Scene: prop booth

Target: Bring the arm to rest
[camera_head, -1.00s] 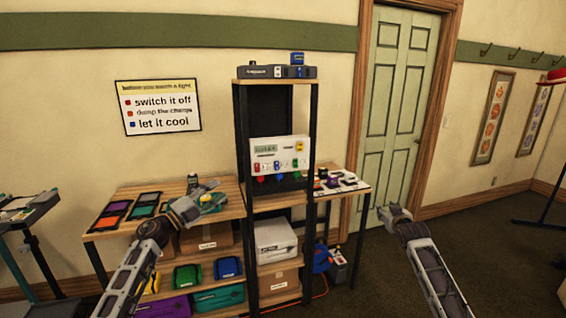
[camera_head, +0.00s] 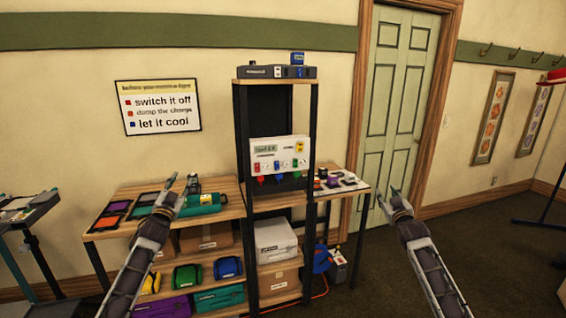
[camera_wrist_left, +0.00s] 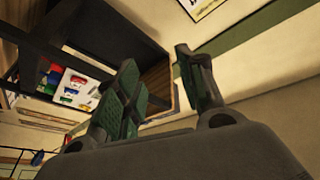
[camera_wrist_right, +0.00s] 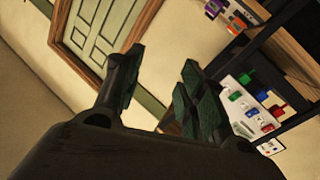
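My left gripper (camera_head: 178,186) is raised in front of the left end of the wooden bench, pointing up. In the left wrist view its fingers (camera_wrist_left: 165,85) stand apart with nothing between them. My right gripper (camera_head: 393,198) is raised in front of the door and floor, right of the small side table. In the right wrist view its fingers (camera_wrist_right: 160,80) are apart and empty. Neither gripper touches anything that I can see.
The bench (camera_head: 225,212) holds dark trays and a teal case (camera_head: 202,203). A black shelf rack (camera_head: 240,150) carries a white control panel (camera_head: 280,156). A side table (camera_head: 345,189) holds small items. Open floor lies at the right.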

